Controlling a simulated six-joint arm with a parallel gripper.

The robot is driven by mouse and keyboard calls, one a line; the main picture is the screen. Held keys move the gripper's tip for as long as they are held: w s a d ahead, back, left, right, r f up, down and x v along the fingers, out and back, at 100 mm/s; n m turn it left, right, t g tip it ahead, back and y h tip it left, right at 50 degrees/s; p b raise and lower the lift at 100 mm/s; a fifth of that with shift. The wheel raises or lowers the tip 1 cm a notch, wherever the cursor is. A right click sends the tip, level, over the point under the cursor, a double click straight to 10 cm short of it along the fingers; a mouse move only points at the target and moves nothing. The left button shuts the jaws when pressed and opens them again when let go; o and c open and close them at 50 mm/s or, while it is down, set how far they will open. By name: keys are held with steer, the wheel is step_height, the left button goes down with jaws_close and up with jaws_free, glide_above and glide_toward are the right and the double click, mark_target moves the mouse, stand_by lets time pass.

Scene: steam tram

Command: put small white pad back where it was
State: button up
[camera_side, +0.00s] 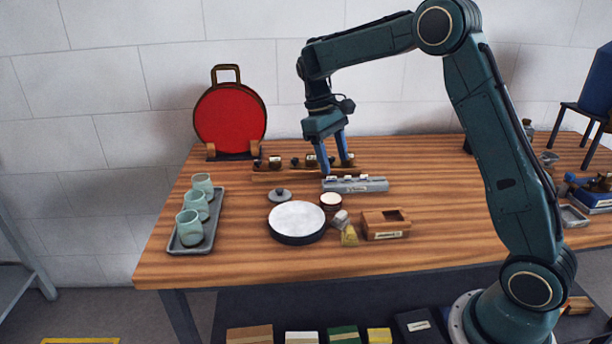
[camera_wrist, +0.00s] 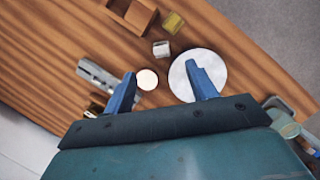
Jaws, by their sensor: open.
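The small white pad (camera_side: 331,198) is a small round white top with a dark rim, on the wooden table just right of and behind a large round white-topped disc (camera_side: 297,220). It also shows in the wrist view (camera_wrist: 147,79), between my fingers and closer to the left one; the large disc (camera_wrist: 210,80) is partly behind the right finger. My gripper (camera_side: 336,166) is open and empty, pointing down above the back of the table, near a grey slotted block (camera_side: 358,185). In the wrist view both blue fingers of my gripper (camera_wrist: 160,74) are spread apart.
A tray (camera_side: 212,228) with cups is at left. A wooden rack (camera_side: 275,175) is behind.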

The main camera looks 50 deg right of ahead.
steer(key=s+a+r+t, duration=0.3)
steer(key=s+a+r, duration=0.15)
steer(key=s, duration=0.45)
steer(key=s+a+r+t, duration=0.35)
steer(key=s+r, duration=0.25)
steer(key=s, duration=0.4)
steer(key=s+a+f+t, duration=0.2)
steer(key=s, duration=0.4)
steer(key=shift+s+a+f+y, duration=0.15)
steer(key=shift+s+a+y, duration=0.15)
steer(key=shift+s, duration=0.1)
